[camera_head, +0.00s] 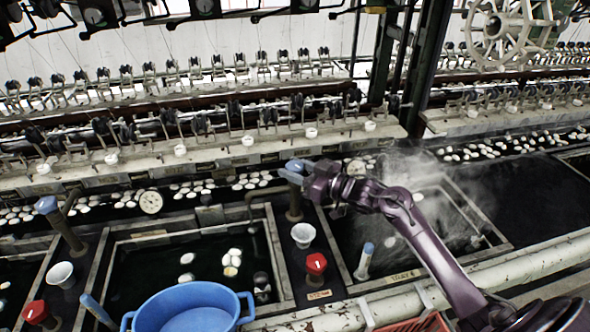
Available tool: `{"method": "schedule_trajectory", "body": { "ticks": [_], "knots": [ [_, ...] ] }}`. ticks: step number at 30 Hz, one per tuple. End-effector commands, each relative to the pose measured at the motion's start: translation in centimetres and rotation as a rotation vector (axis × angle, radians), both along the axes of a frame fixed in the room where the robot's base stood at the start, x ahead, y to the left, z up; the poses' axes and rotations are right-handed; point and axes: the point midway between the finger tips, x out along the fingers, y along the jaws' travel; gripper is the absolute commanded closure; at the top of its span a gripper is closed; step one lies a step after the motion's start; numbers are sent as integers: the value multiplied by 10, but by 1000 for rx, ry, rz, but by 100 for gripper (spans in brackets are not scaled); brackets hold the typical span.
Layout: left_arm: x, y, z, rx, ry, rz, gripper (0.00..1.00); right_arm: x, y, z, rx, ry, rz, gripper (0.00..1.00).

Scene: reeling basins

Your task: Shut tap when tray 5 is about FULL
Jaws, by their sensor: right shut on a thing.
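My right gripper (308,174) comes in on a purple arm from the lower right. It is shut on the blue handle (293,166) of a tap whose brown post (294,206) stands between two sunken trays. A curved spout (256,197) reaches from this tap over the left tray (188,231). That tray holds dark water with several white cocoons (232,260); its exact level is hard to judge. The right tray (456,186) is dark under steam, with a label on its front edge. I cannot read the tray numbers surely. My left gripper is out of view.
A blue tub (190,308) stands in front of the left tray. Between the trays are a white cup (303,235) and a red knob (316,265). Another blue-handled tap (58,222) stands at far left. A pale pipe (530,262) runs along the front.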

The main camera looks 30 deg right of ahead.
Motion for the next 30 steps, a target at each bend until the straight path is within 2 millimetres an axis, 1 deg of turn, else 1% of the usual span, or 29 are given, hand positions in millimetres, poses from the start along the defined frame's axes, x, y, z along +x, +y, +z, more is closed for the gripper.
{"method": "schedule_trajectory", "body": {
  "ticks": [4,5,9,17,20,23,30],
  "knots": [
    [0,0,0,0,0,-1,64,0,0,1,1,-3,-1,82],
    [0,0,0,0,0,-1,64,0,0,1,1,-3,-1,56],
    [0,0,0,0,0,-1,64,0,0,1,0,-2,-2,38],
    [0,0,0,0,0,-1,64,0,0,0,1,-1,-2,38],
    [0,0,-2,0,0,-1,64,-5,-3,-1,1,-1,-2,38],
    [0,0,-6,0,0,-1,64,-16,-10,-2,-2,-1,-3,38],
    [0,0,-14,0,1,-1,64,-50,-29,-3,-1,0,-1,38]
  ]
}}
